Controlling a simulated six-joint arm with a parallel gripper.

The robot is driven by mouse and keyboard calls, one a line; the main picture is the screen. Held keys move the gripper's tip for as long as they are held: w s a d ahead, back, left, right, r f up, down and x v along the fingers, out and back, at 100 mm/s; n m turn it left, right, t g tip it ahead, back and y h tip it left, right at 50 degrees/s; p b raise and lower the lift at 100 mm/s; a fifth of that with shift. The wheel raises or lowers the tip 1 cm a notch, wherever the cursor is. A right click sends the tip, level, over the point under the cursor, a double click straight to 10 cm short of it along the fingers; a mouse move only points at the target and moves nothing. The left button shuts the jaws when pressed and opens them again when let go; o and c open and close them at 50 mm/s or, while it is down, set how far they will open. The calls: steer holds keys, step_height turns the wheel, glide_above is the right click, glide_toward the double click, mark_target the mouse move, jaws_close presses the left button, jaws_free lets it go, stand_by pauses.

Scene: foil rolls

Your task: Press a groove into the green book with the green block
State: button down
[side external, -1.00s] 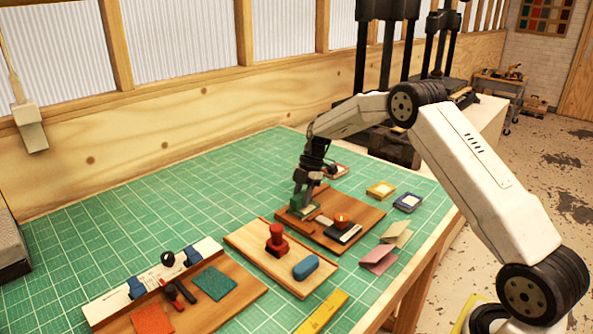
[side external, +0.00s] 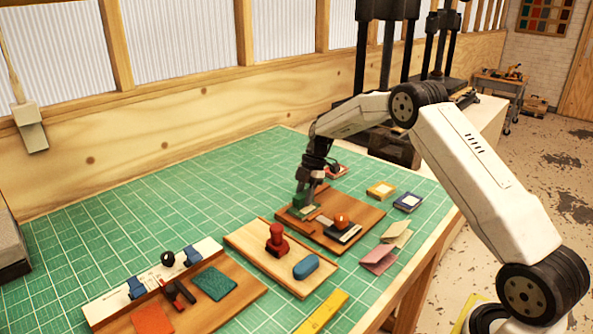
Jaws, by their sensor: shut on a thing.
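My gripper (side external: 305,188) is at the far left part of a wooden board, pointing down and shut on the green block (side external: 301,200). Just below the block, a light green, flat piece (side external: 306,212), which looks like the green book, lies on the board (side external: 365,212). The block covers part of it. I cannot tell whether the block touches the book or sits slightly above it, and no groove can be made out.
On the same board are an orange-knobbed tool (side external: 341,221) and a dark-and-white piece (side external: 345,235). A second board (side external: 262,262) holds a red stamp (side external: 276,240) and blue block (side external: 306,267).

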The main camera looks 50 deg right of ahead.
steer(key=shift+d, duration=0.4)
steer(key=shift+a, duration=1.65)
stand_by(1.9)
stand_by(0.3)
steer(key=shift+r, duration=3.5)
